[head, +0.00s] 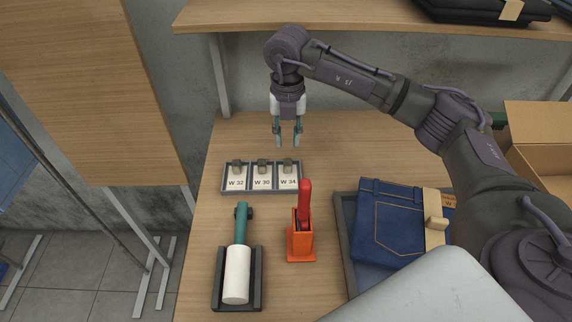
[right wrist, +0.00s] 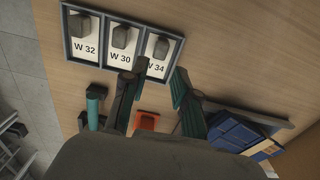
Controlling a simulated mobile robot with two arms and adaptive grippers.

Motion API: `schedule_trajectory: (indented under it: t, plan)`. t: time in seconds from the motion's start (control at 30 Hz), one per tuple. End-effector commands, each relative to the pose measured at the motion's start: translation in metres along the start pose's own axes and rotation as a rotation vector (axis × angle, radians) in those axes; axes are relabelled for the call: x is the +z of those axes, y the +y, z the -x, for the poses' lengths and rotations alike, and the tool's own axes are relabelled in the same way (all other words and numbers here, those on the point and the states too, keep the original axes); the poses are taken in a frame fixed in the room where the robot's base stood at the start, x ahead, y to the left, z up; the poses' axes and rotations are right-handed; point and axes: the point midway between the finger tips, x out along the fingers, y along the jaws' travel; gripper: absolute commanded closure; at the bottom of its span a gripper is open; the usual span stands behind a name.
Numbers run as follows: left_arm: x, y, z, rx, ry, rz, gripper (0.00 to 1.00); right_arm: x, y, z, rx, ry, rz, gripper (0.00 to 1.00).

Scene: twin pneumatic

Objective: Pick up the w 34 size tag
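The W 34 size tag (head: 287,178) is a white card with a grey-brown block on it, in the right compartment of a dark tray (head: 250,190). It also shows in the right wrist view (right wrist: 156,52). The W 30 tag (head: 262,178) is in the middle compartment and the W 32 tag (head: 237,178) in the left one. My right gripper (head: 287,140) points down above the table, behind the tray in the head view. Its fingers are apart with nothing between them. In the right wrist view the fingertips (right wrist: 160,75) appear near the W 34 tag. My left gripper is not in view.
An orange holder (head: 301,245) with a red-handled tool stands in front of the tray. A teal-handled roller (head: 237,270) lies in a dark cradle. Folded jeans (head: 388,228) lie in a tray at right, near an open cardboard box (head: 540,125). A shelf (head: 380,20) hangs behind.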

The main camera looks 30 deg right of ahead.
Motion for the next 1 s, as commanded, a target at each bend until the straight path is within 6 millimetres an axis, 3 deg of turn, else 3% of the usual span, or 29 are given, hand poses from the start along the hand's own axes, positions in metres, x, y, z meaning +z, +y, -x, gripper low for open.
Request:
schedule_trajectory:
  t: [0.13, 0.43, 0.7, 1.0]
  plan:
    - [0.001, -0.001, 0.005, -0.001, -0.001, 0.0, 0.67, -0.001, 0.0, -0.026, -0.001, 0.003, 0.0, 0.71]
    - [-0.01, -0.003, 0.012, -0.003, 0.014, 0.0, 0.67, -0.004, -0.001, -0.05, 0.0, 0.002, 0.001, 0.71]
    - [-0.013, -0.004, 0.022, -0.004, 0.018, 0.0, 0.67, -0.009, -0.002, -0.087, 0.0, 0.001, 0.0, 0.71]
    - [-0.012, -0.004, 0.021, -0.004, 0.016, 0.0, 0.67, -0.008, -0.002, -0.092, 0.001, 0.0, 0.0, 0.72]
